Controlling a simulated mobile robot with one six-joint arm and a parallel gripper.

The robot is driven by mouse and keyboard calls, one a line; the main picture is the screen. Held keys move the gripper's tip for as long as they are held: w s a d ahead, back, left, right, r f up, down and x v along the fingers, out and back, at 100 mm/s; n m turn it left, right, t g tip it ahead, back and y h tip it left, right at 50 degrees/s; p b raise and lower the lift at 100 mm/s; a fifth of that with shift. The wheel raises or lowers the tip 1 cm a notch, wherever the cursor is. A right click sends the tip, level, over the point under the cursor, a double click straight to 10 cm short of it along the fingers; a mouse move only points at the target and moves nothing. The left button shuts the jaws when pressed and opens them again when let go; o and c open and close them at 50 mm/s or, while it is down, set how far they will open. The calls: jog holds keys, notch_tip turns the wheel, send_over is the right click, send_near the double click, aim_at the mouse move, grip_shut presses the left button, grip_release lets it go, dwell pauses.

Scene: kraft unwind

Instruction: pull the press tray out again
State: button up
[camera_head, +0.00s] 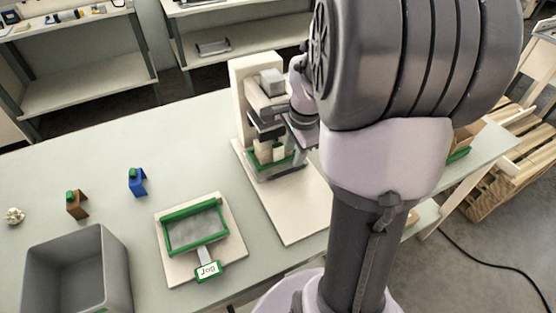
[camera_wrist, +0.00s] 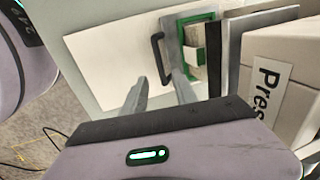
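The press (camera_head: 246,95) stands on a cream base plate on the table. In the wrist view its "Press" label shows on the block (camera_wrist: 285,85) at right. The press tray (camera_head: 277,170) has a green rim and sits in the press under its head. In the wrist view the tray's grey front (camera_wrist: 172,50) carries a black bar handle (camera_wrist: 157,55). My gripper (camera_wrist: 160,82) is open and empty, its two fingers apart just short of the handle's lower end. I cannot tell whether they touch it. In the head view my arm partly hides the gripper and the press.
A green-framed jog tray (camera_head: 196,229) lies on a cream board left of the press. A grey bin (camera_head: 78,270), a brown block (camera_head: 76,206) and a blue block (camera_head: 137,182) stand further left. The press's base plate (camera_head: 290,212) is bare in front of the tray.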

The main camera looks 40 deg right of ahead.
aim_at(290, 170)
jog(key=f+b, duration=0.1)
jog(key=f, duration=0.1)
jog(key=w+f, duration=0.1)
jog(key=f, duration=0.2)
jog(key=f+b, duration=0.1)
jog(key=f, duration=0.1)
jog(key=shift+w+d+f+b, duration=0.15)
jog(key=shift+w+f+b, duration=0.05)
jog(key=shift+f+b, duration=0.1)
grip_shut()
dwell(0.9)
